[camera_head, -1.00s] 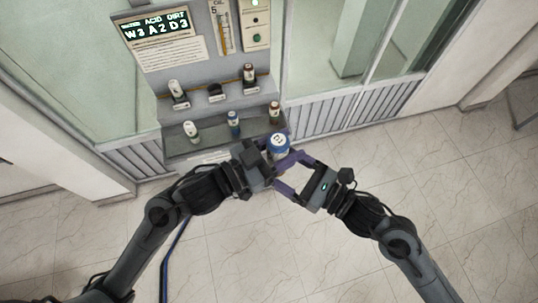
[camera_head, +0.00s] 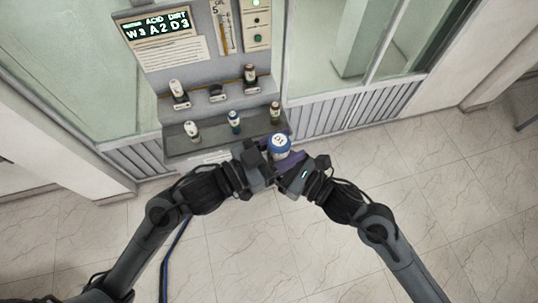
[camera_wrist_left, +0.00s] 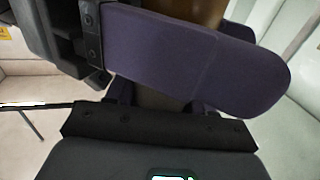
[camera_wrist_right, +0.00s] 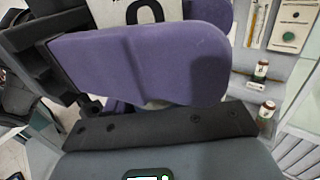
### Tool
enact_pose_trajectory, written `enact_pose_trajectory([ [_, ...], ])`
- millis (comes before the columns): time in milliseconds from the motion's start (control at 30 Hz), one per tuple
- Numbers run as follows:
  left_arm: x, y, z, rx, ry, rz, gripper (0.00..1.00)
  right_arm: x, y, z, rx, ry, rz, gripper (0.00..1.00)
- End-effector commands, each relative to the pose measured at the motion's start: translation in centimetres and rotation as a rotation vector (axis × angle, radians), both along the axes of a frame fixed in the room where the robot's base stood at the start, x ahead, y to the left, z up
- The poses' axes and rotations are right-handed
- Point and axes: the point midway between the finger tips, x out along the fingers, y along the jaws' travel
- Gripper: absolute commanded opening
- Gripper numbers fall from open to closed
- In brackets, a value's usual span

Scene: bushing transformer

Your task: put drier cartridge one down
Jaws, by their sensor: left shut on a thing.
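A cartridge with a blue rim and a white marked top (camera_head: 280,146) is held upright in front of the cabinet's shelf; its marking looks like D1. My left gripper (camera_head: 272,161) is shut on it from the left. In the left wrist view, its brownish body (camera_wrist_left: 192,14) shows behind the dark purple finger. My right gripper (camera_head: 289,163) is at the cartridge from the right. The cartridge's lower part is hidden in the head view.
The cabinet's lower tray (camera_head: 180,150) holds several small bottles, and more stand on the ledge (camera_head: 215,105) above. A display panel (camera_head: 158,25) is above these. A blue hose (camera_head: 167,262) hangs at left. The tiled floor (camera_head: 440,170) at right is clear.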

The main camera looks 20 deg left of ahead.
Motion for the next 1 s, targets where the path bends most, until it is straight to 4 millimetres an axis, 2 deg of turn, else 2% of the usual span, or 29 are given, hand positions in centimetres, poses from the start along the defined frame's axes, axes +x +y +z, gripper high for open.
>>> enact_pose_trajectory([
  [33,0.0,0.0,0.1,-0.001,-0.002,0.001,0.14,-0.1,0.0,0.0,0.000,0.000,0.002,0.44],
  [233,0.0,0.0,0.1,-0.001,-0.002,0.001,0.14,-0.1,0.1,0.0,0.000,0.000,0.004,0.14],
  [267,0.0,0.0,0.1,-0.001,-0.002,0.001,0.57,-0.1,0.1,0.1,0.002,-0.001,0.004,0.14],
  [433,0.0,0.0,0.0,-0.001,-0.001,0.001,0.82,-0.1,0.0,0.1,0.002,-0.001,0.003,0.14],
  [767,0.0,0.0,0.2,-0.001,-0.001,0.001,0.82,-0.1,0.0,0.1,0.002,-0.001,0.002,0.14],
  [867,0.1,0.0,0.9,0.000,-0.003,0.000,0.82,-0.1,0.0,0.1,0.002,-0.001,0.002,0.14],
  [1000,0.0,0.0,2.7,0.001,-0.006,0.000,0.82,0.0,0.0,0.1,0.002,-0.001,0.002,0.14],
])
